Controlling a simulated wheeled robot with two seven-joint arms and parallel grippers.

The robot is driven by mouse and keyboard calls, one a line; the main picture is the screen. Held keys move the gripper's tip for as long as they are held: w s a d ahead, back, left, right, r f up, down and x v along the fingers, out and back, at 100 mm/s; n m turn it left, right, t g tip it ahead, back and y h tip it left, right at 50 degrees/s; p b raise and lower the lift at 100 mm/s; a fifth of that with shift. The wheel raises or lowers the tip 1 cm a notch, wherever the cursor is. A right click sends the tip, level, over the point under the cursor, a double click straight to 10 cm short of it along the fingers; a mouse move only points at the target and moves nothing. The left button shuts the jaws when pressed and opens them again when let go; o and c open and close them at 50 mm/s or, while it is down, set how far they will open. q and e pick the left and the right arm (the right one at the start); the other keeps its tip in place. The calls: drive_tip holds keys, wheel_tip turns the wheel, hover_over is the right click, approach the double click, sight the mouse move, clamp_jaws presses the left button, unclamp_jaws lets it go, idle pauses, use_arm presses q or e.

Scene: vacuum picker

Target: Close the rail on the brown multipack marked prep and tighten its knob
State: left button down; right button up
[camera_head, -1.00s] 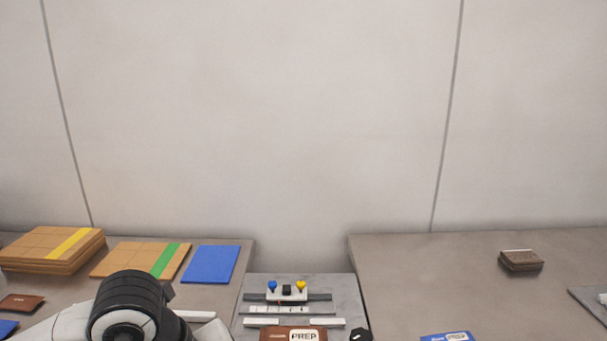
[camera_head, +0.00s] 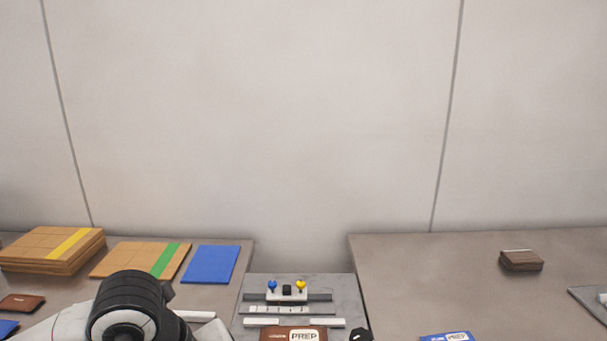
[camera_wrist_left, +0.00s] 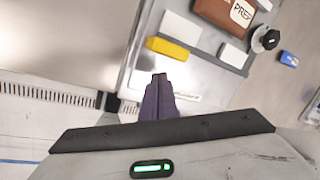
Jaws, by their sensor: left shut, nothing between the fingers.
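The brown multipack (camera_head: 280,334) with a white PREP label lies on the grey fixture plate (camera_head: 350,292), cut off by the bottom edge of the head view. In the left wrist view the brown multipack (camera_wrist_left: 214,10) lies between white bars, one of them a white bar (camera_wrist_left: 181,27) beside a yellow block (camera_wrist_left: 167,48). A black knob (camera_head: 361,335) is right of the pack; the knob (camera_wrist_left: 265,39) also shows in the wrist view. My left gripper (camera_wrist_left: 160,80) is shut and empty, its tips apart from the yellow block. I cannot tell which part is the rail. My right gripper is out of view.
A control block (camera_head: 287,293) with blue and yellow knobs stands behind the pack. Tan boxes (camera_head: 52,249) and a blue sheet (camera_head: 212,264) lie on the left table. A blue PREP pack (camera_head: 446,337) and a dark brown pack (camera_head: 521,261) lie on the mostly clear right table.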

use_arm(q)
drive_tip(key=shift+w, duration=0.1)
drive_tip(key=shift+w, duration=0.3)
